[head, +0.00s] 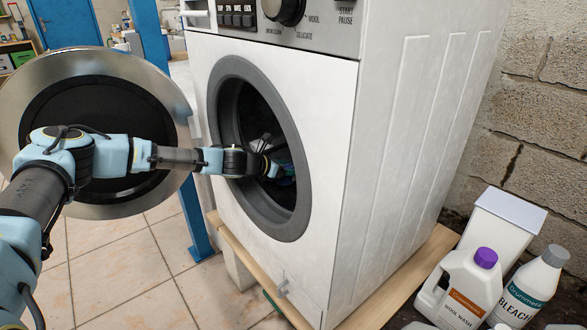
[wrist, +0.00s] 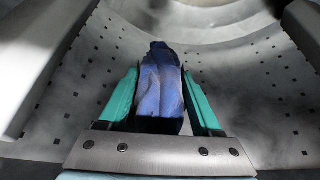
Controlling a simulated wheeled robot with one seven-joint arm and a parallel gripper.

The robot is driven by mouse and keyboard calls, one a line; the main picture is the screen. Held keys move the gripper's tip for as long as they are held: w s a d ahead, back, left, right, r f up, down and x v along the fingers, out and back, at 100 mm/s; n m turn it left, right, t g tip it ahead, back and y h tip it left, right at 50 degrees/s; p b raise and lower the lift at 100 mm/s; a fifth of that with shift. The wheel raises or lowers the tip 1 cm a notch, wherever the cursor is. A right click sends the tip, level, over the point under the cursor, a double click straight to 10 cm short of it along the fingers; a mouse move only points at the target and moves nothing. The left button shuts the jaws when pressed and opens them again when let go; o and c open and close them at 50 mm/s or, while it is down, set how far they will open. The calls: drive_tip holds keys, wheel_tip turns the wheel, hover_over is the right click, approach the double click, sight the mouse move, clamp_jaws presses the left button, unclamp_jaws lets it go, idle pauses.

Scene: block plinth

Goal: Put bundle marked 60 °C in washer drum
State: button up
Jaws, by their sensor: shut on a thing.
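My gripper (wrist: 161,105) is inside the washer drum (wrist: 75,90) and is shut on a blue bundle (wrist: 160,85). The green-lined fingers press on both sides of the bundle. No 60 °C mark is readable on it. In the head view my arm reaches through the round grey door opening of the washer (head: 325,160). There the gripper (head: 277,169) is partly in shadow and the bundle is mostly hidden. The washer door (head: 58,75) stands wide open at the left, behind my arm. The wrist view shows the drum's perforated metal wall around the bundle.
The washer stands on a wooden board (head: 262,290). A wool wash jug (head: 462,290), a bleach bottle (head: 532,290) and a white box (head: 500,225) stand at the lower right. A blue post (head: 196,225) stands behind the door.

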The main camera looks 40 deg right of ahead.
drive_tip(key=shift+d+f, duration=0.15)
drive_tip(key=shift+d, duration=0.05)
drive_tip(key=o, duration=1.5)
drive_tip(key=shift+o, duration=0.2)
drive_tip(key=shift+p+v, duration=1.5)
drive_tip(key=shift+v, duration=2)
